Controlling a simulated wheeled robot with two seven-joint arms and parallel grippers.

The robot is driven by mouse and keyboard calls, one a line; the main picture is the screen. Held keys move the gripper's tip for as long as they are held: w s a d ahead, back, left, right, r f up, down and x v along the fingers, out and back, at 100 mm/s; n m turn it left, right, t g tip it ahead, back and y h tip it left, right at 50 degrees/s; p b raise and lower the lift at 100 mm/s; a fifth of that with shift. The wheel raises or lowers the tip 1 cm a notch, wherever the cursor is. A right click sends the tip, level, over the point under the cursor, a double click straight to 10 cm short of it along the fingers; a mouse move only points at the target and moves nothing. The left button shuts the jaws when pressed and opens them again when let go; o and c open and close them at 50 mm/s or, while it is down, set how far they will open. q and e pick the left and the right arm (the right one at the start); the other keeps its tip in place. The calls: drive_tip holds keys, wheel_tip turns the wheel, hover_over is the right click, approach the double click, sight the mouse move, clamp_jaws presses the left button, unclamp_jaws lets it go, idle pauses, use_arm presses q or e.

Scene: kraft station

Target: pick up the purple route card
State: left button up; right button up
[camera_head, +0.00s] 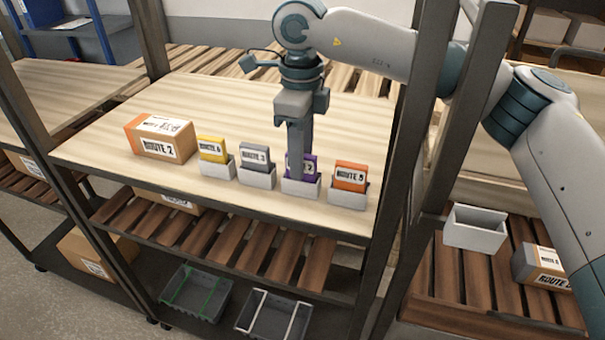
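The purple route card (311,167) stands upright in a small white holder (301,187) on the wooden table top. It is the third from the left in a row of holders. My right gripper (301,150) points straight down at the purple card, and its fingers overlap the card's left and middle part. The fingers line up one behind the other from here, so I cannot tell whether they are shut on the card. Part of the card's face and label is hidden behind them. My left gripper is not in view.
A yellow card (212,148), a grey card (255,157) and an orange card (350,175) stand in neighbouring holders. A dark rack post (402,150) rises at the right. The table behind the row is clear.

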drive_tip(key=shift+s+r, duration=0.1)
clamp_jaws()
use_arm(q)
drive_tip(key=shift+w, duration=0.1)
